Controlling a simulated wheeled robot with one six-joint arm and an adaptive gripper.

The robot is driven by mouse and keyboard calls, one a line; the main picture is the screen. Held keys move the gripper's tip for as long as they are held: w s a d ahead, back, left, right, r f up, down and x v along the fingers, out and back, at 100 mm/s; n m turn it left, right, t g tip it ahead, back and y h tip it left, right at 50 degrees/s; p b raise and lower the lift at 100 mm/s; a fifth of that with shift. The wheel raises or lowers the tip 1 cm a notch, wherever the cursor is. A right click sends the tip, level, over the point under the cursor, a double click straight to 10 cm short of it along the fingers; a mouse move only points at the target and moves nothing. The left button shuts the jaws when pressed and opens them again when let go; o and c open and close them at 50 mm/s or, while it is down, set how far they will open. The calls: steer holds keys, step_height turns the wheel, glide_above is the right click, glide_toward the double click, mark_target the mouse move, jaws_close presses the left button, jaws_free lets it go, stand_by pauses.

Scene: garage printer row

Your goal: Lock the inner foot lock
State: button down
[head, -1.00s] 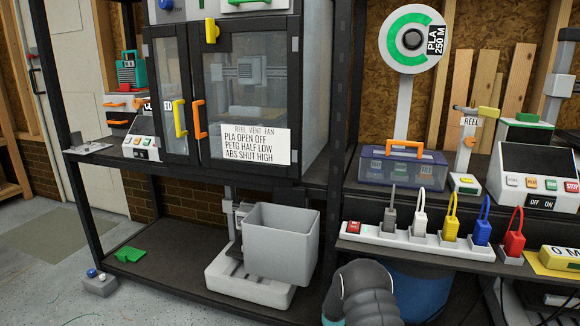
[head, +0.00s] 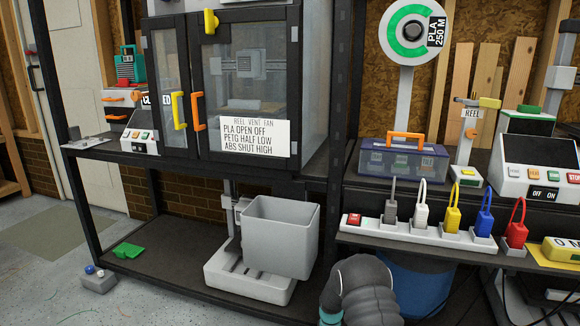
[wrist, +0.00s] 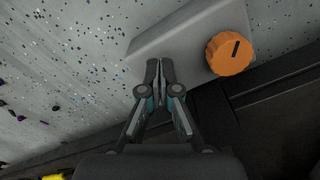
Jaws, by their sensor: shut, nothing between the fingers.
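In the wrist view a grey wedge-shaped block (wrist: 180,35) lies on the speckled floor beside a dark edge. A round orange knob (wrist: 229,53) with a black slot mark sits on its right part. I cannot tell for certain that this is the inner foot lock. My gripper (wrist: 160,65) is shut and empty, its fingertips over or close to the block's lower side, left of the knob and apart from it. Whether the fingertips touch the block is unclear. In the head view my gripper and the orange knob are hidden; only my arm shows at the bottom.
A small grey box (head: 97,281) with blue and white knobs is on the floor at left. A blue drum (head: 418,285) stands behind my arm. The floor at far left is clear.

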steer(key=shift+w+a+f+b, duration=0.1)
steer(key=shift+w+a+b, duration=0.25)
steer(key=shift+b, duration=0.6)
steer(key=shift+w, duration=0.2)
steer(key=shift+s+a+b, duration=0.15)
steer(key=shift+a+b, duration=0.15)
steer(key=shift+b, duration=0.1)
steer(key=shift+r, duration=0.35)
step_height(320, 180, up, 5)
steer(key=p, duration=0.2)
steer(key=shift+a+r+p, duration=0.1)
steer(key=shift+r+p, duration=0.1)
steer(key=shift+p, duration=0.15)
steer(key=shift+r, duration=0.1)
